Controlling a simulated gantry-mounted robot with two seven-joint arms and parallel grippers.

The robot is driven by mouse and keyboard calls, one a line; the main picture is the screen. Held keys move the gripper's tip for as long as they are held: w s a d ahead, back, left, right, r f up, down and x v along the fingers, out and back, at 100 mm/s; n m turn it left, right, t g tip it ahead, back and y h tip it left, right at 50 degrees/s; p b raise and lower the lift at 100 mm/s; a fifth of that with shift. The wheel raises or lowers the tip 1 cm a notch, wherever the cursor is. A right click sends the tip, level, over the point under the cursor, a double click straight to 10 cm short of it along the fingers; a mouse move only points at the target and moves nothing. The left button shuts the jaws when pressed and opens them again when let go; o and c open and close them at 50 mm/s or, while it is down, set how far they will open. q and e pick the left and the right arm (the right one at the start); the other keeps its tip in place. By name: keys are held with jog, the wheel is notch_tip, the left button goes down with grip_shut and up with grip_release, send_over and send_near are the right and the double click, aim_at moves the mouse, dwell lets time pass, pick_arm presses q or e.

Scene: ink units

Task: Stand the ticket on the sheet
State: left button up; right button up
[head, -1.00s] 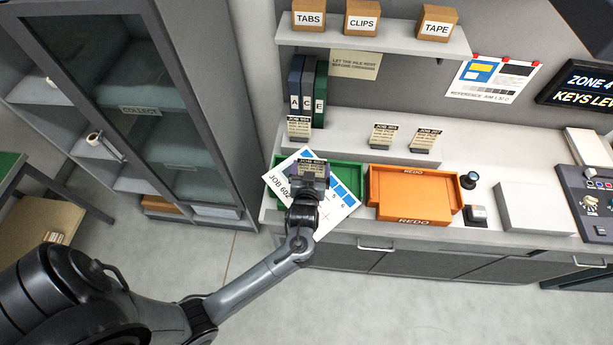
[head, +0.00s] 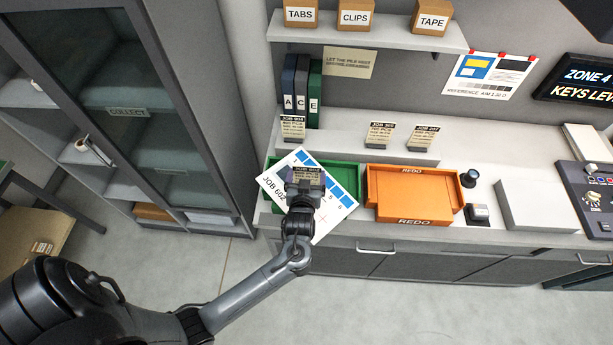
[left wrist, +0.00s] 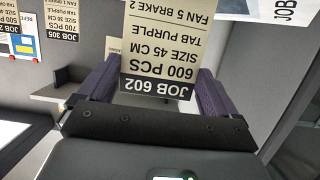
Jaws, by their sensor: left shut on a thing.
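My left gripper (head: 306,182) is shut on the ticket (head: 308,176), a small cream card with a dark JOB 602 band. In the left wrist view the ticket (left wrist: 158,60) is between the two purple-grey fingers (left wrist: 158,85), its print upside down. The white sheet (head: 325,208) with blue blocks and JOB 602 lies askew across the green tray (head: 345,170). The gripper and ticket are over the sheet's middle and hide part of it. I cannot tell whether the ticket touches it. My right gripper is not in view.
An orange REDO tray (head: 412,195) stands just right of the green one. Other job tickets (head: 380,134) stand upright on the ledge behind. Binders (head: 302,90) are at the back left. A glass-door cabinet (head: 150,110) is at left.

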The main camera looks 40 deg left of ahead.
pick_arm(q)
jog(key=o, duration=1)
jog(key=shift+f, duration=0.15)
jog(key=shift+r, duration=0.45)
jog(key=shift+s+d, duration=0.3)
jog(key=s+d+r+m+h, duration=0.25)
jog(key=s+d+h, duration=0.35)
jog(key=s+d, duration=0.4)
jog(key=s+m+g+h, duration=0.1)
jog(key=s+m+g, duration=0.1)
jog(key=s, duration=0.2)
jog(key=s+f+m+g+h, duration=0.1)
jog(key=s+m+g, duration=0.1)
jog(key=s, duration=0.3)
jog(key=s+m+g, duration=0.2)
jog(key=s+g, duration=0.2)
jog(key=s, duration=0.1)
jog(key=shift+s+d+f+m+h, duration=0.2)
jog(key=shift+d+m+h, duration=0.1)
jog(key=shift+m+h, duration=0.1)
